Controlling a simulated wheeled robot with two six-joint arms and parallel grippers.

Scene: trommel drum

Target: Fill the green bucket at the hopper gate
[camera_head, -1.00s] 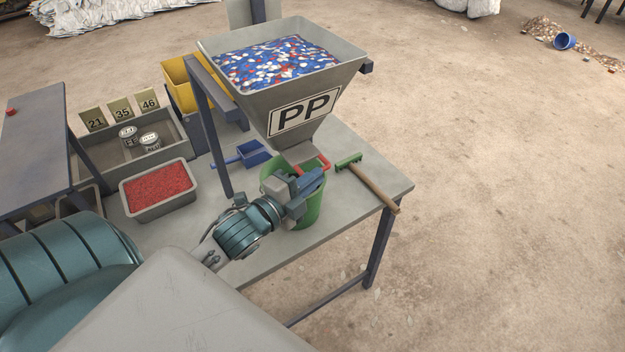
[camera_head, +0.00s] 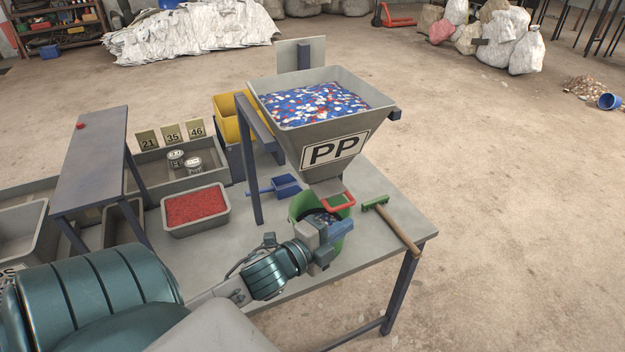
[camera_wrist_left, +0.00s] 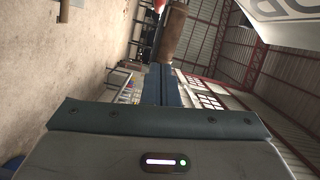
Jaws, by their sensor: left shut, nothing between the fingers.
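The green bucket (camera_head: 341,245) stands upright on the table under the hopper (camera_head: 318,146), partly hidden by my left gripper. Blue, white and dark flakes (camera_head: 322,218) show inside it, below the rim. The hopper is marked PP and holds blue, white and red flakes. The red gate handle (camera_head: 338,203) sits at its spout, above the bucket's far side. My left gripper (camera_head: 344,228) is shut and empty, in front of the bucket's mouth and apart from the handle. Its blue fingers also show in the left wrist view (camera_wrist_left: 161,85). My right gripper is out of view.
A green-headed brush (camera_head: 376,202) with a wooden handle lies right of the bucket, over the table edge. A blue scoop (camera_head: 286,185) lies behind left. A tray of red pellets (camera_head: 195,208) stands left.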

